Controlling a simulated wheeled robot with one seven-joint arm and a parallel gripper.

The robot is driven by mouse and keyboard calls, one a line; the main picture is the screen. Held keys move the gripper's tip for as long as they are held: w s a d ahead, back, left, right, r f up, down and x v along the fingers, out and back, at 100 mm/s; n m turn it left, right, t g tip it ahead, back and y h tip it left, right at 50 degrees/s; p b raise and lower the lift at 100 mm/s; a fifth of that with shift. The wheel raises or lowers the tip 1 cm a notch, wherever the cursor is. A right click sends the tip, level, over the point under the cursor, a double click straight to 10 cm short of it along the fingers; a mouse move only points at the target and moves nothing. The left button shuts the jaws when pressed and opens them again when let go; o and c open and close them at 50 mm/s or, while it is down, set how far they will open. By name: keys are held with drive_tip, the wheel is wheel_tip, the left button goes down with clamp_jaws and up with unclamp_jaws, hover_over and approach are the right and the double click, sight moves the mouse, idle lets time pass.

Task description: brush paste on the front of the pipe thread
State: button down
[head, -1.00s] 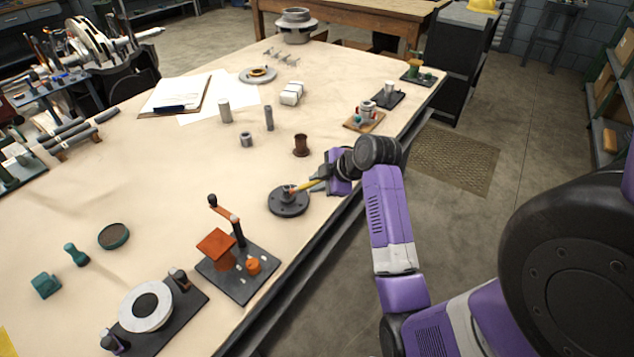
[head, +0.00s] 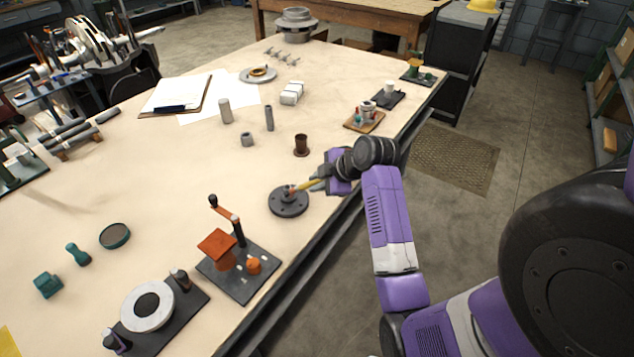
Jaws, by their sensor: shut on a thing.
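The pipe thread is a short grey stub (head: 285,190) standing up from a dark round flange (head: 289,205) near the table's right edge. My gripper (head: 325,180) is just to the right of it, shut on a yellow-handled brush (head: 308,185). The brush points left, and its reddish tip (head: 292,190) is at the stub. I cannot tell whether the tip touches the thread or how much paste is on it. A dark brown cup (head: 301,145) stands behind the flange; its contents are too small to make out.
A black base with an orange plate and upright post (head: 238,262) stands in front of the flange. Grey cylinders (head: 225,111) stand farther back. A small wooden board with bottles (head: 364,118) lies at the right edge.

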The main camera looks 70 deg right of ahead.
drive_tip(key=shift+f+b, duration=0.3)
drive_tip(key=shift+f, duration=0.5)
drive_tip(key=shift+r+p, duration=0.4)
drive_tip(key=shift+p, duration=0.1)
drive_tip(key=s+a+p, duration=0.1)
drive_tip(key=s+p, duration=0.1)
drive_tip(key=s, duration=0.4)
drive_tip(key=shift+a, duration=0.2)
drive_tip(key=shift+w, duration=0.1)
idle(0.5)
drive_tip(key=shift+t+h, duration=0.5)
drive_tip(key=w+b, duration=0.1)
drive_tip(key=w+f+b, duration=0.1)
drive_tip(key=b, duration=0.1)
drive_tip(key=w+d+f+b, duration=0.1)
drive_tip(key=shift+w+b, duration=0.3)
drive_tip(key=shift+w, duration=0.05)
drive_tip(key=shift+w+d, duration=0.1)
drive_tip(key=shift+w, duration=0.5)
idle(0.5)
